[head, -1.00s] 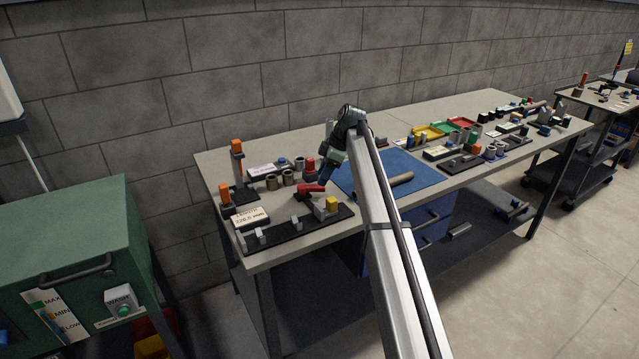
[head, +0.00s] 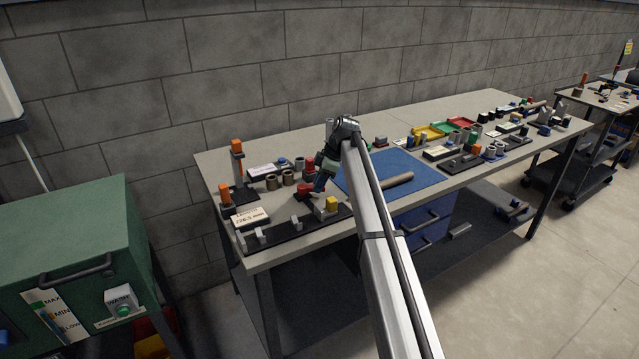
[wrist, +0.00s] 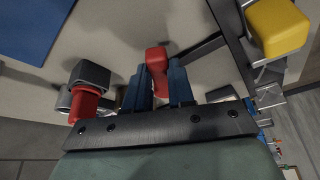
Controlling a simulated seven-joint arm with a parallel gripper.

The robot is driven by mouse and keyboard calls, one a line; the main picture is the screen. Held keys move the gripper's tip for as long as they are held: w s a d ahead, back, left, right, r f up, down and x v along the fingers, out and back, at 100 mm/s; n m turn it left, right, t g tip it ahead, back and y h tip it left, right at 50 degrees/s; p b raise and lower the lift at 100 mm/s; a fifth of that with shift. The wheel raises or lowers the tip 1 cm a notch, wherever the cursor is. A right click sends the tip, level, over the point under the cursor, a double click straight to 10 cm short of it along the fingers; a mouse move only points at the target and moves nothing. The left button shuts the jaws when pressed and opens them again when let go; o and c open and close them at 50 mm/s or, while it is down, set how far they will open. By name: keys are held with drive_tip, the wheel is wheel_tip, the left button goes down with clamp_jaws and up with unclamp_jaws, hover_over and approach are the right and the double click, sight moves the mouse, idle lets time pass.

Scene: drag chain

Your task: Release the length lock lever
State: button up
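The red lever (head: 305,189) stands on the black fixture plate (head: 290,237) at the left end of the bench. Its right part is hidden behind my fingers in the head view. My gripper (head: 318,186) is down at the lever, pointing down and to the left. In the wrist view, the two blue fingers (wrist: 160,72) stand apart, one on each side of a red part of the lever (wrist: 157,58). The red part nearly fills the gap. I cannot tell whether the fingers press on it.
A yellow block (head: 332,204) stands on the plate close to the right of the lever. A red-capped part (head: 309,164) stands behind it, with several round brown parts (head: 271,181) to the left. A blue mat (head: 415,172) lies to the right.

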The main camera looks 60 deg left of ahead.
clamp_jaws()
drive_tip(key=shift+s+d, duration=0.1)
drive_tip(key=shift+d, duration=0.05)
drive_tip(key=shift+s+d+m+y, duration=0.25)
drive_tip(key=shift+d+m+y, duration=0.15)
drive_tip(key=shift+m, duration=0.6)
drive_tip(key=m, duration=0.1)
drive_tip(key=s+d+m+t, duration=0.1)
drive_tip(key=shift+m+y, duration=0.3)
drive_tip(key=m, duration=0.1)
drive_tip(key=s+m+t, duration=0.1)
drive_tip(key=m, duration=0.1)
drive_tip(key=s+m, duration=0.1)
drive_tip(key=shift+d+t+y, duration=0.3)
drive_tip(key=shift+d, duration=0.05)
drive_tip(key=shift+s+m+t, duration=0.3)
drive_tip(key=shift+m, duration=0.5)
drive_tip(key=shift+s+m+t, duration=0.25)
drive_tip(key=shift+m+t, duration=0.05)
drive_tip(key=shift+m, duration=0.5)
drive_tip(key=shift+s, duration=0.1)
drive_tip(key=o, duration=0.5)
unclamp_jaws()
